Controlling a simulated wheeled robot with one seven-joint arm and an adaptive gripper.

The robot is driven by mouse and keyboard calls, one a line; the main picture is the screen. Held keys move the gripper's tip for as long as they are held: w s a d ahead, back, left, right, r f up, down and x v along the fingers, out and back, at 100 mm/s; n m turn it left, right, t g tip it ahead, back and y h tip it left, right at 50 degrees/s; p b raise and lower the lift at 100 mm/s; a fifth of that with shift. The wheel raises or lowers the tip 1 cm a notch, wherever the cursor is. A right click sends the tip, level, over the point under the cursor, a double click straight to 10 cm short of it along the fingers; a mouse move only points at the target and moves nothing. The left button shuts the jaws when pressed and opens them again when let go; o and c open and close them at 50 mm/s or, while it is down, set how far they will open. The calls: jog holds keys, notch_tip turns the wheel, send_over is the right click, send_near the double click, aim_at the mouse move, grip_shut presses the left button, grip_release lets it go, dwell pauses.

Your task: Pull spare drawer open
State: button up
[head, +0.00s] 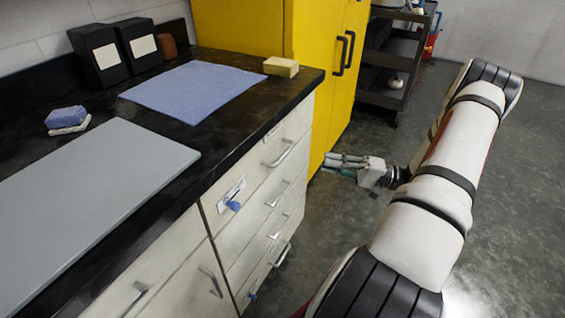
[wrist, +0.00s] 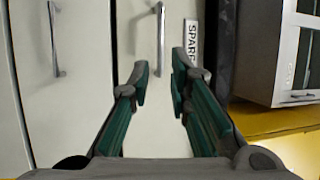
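The spare drawer (wrist: 135,60) is a pale front with a sign reading "SPAR…" (wrist: 193,40), partly cut off, in the wrist view. Its metal bar handle (wrist: 160,35) stands ahead of my gripper (wrist: 160,75). The gripper is open and empty, its green-padded fingers on either side of the handle's line; contact cannot be told. In the head view the top drawer of the stack, with its handle (head: 280,153), appears to be the same drawer, closed. My gripper (head: 335,161) is right of the drawer fronts there, with fingers pointing left.
A second drawer handle (wrist: 53,38) is at left in the wrist view. The black counter (head: 225,130) holds a blue cloth (head: 190,90), a yellow block (head: 281,67) and a grey board (head: 90,195). A yellow cabinet (head: 320,60) adjoins the drawers. The floor (head: 300,220) before them is clear.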

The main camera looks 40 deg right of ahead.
aim_at(284, 153)
jog(key=b+x, duration=0.1)
jog(key=x, duration=1.2)
jog(key=shift+w+a+r, duration=0.1)
jog(key=shift+w+a, duration=0.1)
grip_shut()
